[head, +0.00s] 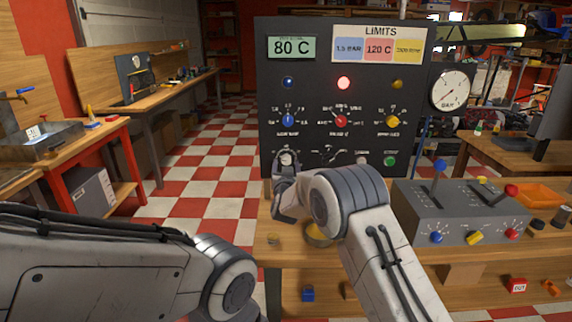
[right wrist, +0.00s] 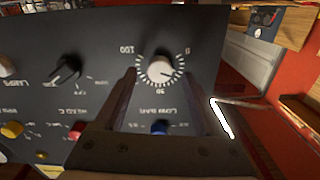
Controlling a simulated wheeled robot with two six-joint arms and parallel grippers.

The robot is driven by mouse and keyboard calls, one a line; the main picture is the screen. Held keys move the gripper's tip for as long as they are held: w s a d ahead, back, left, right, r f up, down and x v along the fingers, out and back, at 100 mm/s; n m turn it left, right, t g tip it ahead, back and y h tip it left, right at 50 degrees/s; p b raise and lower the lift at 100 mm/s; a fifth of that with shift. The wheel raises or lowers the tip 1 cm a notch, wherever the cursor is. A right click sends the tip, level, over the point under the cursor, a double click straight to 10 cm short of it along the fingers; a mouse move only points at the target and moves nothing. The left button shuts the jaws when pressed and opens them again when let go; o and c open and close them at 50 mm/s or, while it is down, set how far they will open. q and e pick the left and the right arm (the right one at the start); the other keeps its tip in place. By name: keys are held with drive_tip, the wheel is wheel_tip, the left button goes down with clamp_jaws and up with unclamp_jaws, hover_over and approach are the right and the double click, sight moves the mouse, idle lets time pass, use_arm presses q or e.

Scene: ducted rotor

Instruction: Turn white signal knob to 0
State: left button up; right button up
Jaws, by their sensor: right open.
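The white signal knob (head: 287,158) is at the lower left of the black panel. In the right wrist view, which shows the panel upside down, the white knob (right wrist: 160,70) sits in a ring of tick marks labelled 0, 50 and 100. Its pointer seems to lie between the 50 and 0 marks. My right gripper (head: 285,168) is in front of it, partly hidden behind my wrist. In the right wrist view the fingers of my right gripper (right wrist: 161,77) are apart, one on each side of the knob; contact cannot be told. My left gripper is out of the picture.
Blue (head: 288,120), red (head: 341,121) and yellow (head: 392,122) knobs sit above on the panel (head: 315,95). A green button (head: 390,161) is lower right. A grey lever box (head: 420,215) stands right of my right arm. The display reads 80 C and the red lamp (head: 343,83) is lit.

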drive_tip(key=shift+w, duration=0.45)
clamp_jaws()
drive_tip(key=shift+n, duration=0.3)
drive_tip(key=n+p, duration=0.1)
drive_tip(key=n, duration=0.3)
drive_tip(key=shift+n+p, duration=0.6)
drive_tip(key=shift+n, duration=1.8)
